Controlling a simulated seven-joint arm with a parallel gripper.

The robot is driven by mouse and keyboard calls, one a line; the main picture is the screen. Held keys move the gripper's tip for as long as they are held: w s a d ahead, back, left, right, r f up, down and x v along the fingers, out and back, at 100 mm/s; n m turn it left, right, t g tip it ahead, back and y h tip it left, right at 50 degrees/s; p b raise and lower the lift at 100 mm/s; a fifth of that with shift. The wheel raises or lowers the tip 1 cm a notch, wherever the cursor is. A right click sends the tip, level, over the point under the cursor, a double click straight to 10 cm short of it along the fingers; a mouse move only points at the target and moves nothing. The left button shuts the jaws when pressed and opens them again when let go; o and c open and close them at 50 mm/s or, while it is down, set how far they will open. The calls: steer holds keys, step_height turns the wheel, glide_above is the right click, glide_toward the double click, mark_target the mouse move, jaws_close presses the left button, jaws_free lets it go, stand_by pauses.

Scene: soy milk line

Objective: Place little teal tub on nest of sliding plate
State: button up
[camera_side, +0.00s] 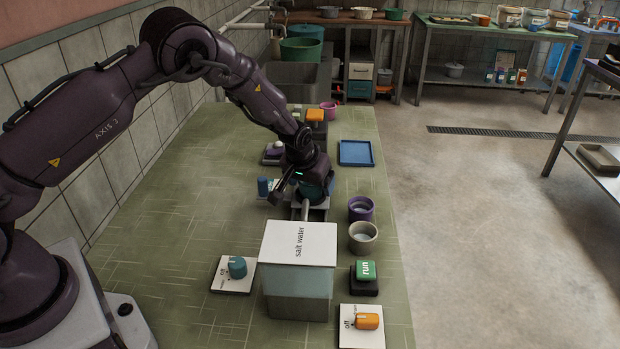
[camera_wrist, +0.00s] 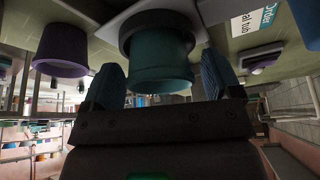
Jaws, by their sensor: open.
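The little teal tub (camera_wrist: 160,66) fills the middle of the wrist view, between the two blue finger pads of my gripper (camera_wrist: 163,84). The wrist picture is upside down, with the table at the top. The tub's far end meets a dark round nest on the grey sliding plate (camera_wrist: 118,27), and it appears to sit in it. In the side view a bit of the teal tub (camera_side: 318,191) shows beside my gripper (camera_side: 298,186), at the end of the plate's rail (camera_side: 305,209). My fingers are open around the tub, with a small gap on each side.
A purple tub (camera_side: 361,208) and a beige tub (camera_side: 363,236) stand to the right of the plate. The salt water box (camera_side: 298,287) is in front. Switch plates with teal (camera_side: 237,267) and orange (camera_side: 367,321) knobs and a green run button (camera_side: 365,270) are nearby. A blue tray (camera_side: 356,152) is behind.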

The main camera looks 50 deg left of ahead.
steer(key=s+d+r, duration=0.1)
steer(key=s+r, duration=0.2)
steer(key=r, duration=0.4)
steer(key=s+d+r+h, duration=0.1)
steer(key=s+r, duration=0.2)
steer(key=r, duration=0.3)
steer(key=s+d+r, duration=0.1)
steer(key=s+r, duration=0.3)
steer(key=r, duration=0.3)
steer(key=s+d+r+m, duration=0.1)
steer(key=s+r, duration=0.2)
steer(key=s, duration=0.5)
steer(key=s+d+r+m, duration=0.1)
steer(key=s+r+m, duration=0.1)
steer(key=s, duration=0.6)
steer(key=s+d+r+m+t, duration=0.1)
steer(key=s+r, duration=0.3)
steer(key=s, duration=0.4)
steer(key=shift+s+r+m+h, duration=0.2)
steer(key=shift+m+h, duration=0.1)
steer(key=shift+h, duration=0.1)
